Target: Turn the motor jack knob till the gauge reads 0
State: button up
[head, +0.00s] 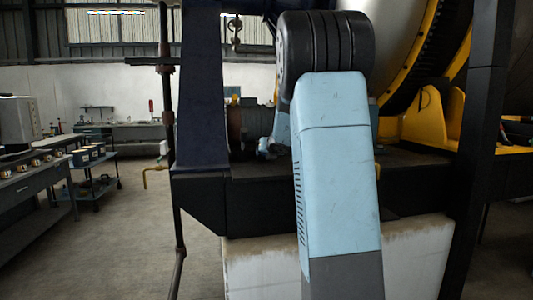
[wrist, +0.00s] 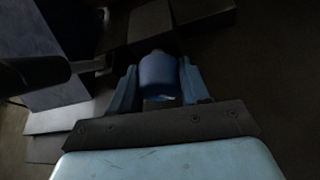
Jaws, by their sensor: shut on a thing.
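The knob (wrist: 158,76) is a blue round cylinder in the wrist view, between the two light-blue fingers of my gripper (wrist: 157,68). My gripper is shut on it, one finger against each side. In the head view, my arm covers the middle, and a small part of my gripper (head: 266,149) seems to show left of it, low over the dark platform. The knob cannot be made out there. No gauge face can be made out in either view, so its reading is not seen.
A dark upright post (head: 202,90) and a thin pole (head: 167,110) stand left of my arm. Yellow brackets (head: 432,118) and a large drum (head: 385,45) are at the right. A dark platform (head: 262,195) lies below. Open floor (head: 125,235) and benches are at the left.

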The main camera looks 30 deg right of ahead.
jog(key=shift+a+f+n+g+h, duration=0.25)
jog(key=shift+f+n+h, duration=0.2)
jog(key=shift+n, duration=0.35)
jog(key=shift+n+h, duration=0.75)
jog(key=shift+n, duration=0.05)
jog(key=shift+r+n+g, duration=0.1)
jog(key=shift+n+g, duration=0.15)
jog(key=shift+n, duration=0.05)
jog(key=shift+d+n+h, duration=0.1)
jog(key=shift+n+h, duration=0.2)
jog(key=shift+s+d+n+h, duration=0.1)
jog(key=shift+n+h, duration=0.5)
jog(key=shift+n, duration=0.1)
jog(key=shift+d+r+n+h, duration=0.1)
jog(key=shift+n+h, duration=1)
jog(key=shift+n, duration=0.5)
jog(key=shift+n+h, duration=0.8)
jog(key=shift+n, duration=0.7)
